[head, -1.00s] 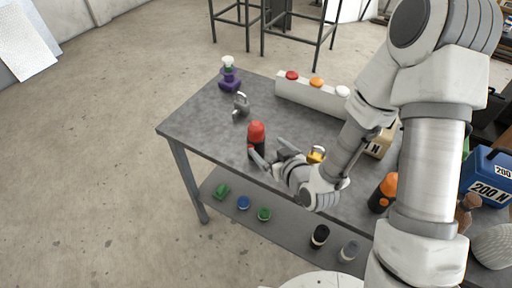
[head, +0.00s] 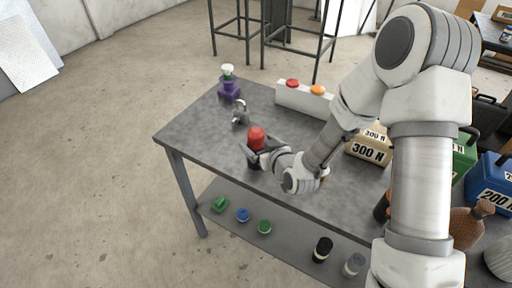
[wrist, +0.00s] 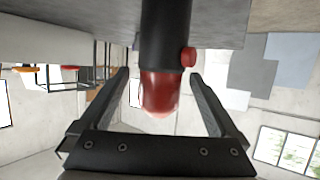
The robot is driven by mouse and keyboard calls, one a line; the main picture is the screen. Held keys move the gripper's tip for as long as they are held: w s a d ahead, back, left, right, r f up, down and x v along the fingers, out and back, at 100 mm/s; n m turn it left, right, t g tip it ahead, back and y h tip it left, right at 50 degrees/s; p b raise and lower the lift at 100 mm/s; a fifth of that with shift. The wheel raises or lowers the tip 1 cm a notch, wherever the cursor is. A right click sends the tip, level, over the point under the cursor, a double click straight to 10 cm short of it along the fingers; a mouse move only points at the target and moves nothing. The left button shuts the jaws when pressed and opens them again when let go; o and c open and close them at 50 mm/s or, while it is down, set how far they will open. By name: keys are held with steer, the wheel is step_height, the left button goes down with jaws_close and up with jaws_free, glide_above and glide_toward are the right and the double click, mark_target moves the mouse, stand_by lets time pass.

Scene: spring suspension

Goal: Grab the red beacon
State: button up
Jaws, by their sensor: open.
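The red beacon (head: 257,138) stands upright on the grey table, with a red dome on a dark body. In the wrist view, which is upside down, the beacon (wrist: 165,85) shows its dome, black body and a small red knob on its side. My gripper (head: 256,152) is open at the beacon. In the wrist view the two fingers of my gripper (wrist: 161,78) lie on either side of it, with gaps visible. The beacon's lower part is partly hidden by the fingers in the head view.
On the table (head: 190,130) stand a padlock (head: 240,113), a purple item (head: 229,88), a white box with coloured buttons (head: 304,98) and a 300 N box (head: 370,150). An orange-topped object is mostly behind my arm. The table's left part is clear.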

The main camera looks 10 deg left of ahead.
steer(key=shift+x, duration=0.9)
steer(key=c, duration=1.5)
